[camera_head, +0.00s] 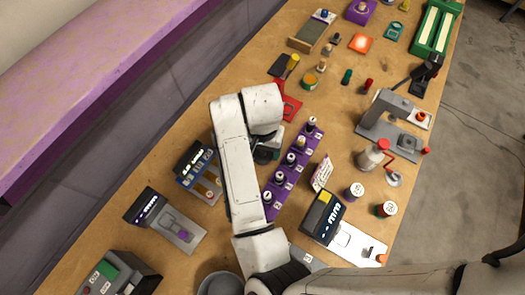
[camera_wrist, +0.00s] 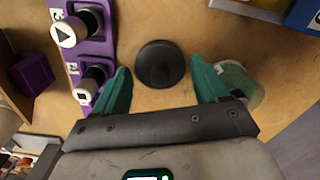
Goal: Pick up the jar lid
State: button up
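In the head view my gripper (camera_head: 266,152) points down at the table behind my white arm; I cannot make out the lid there.
A purple slotted track (camera_head: 281,187) with several dark pegs stands close right of my gripper in the head view; it also shows left of the lid in the wrist view (camera_wrist: 97,52). Bare wood surrounds the lid.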

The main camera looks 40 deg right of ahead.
jog(key=c, duration=0.6)
jog(key=shift+r, duration=0.15)
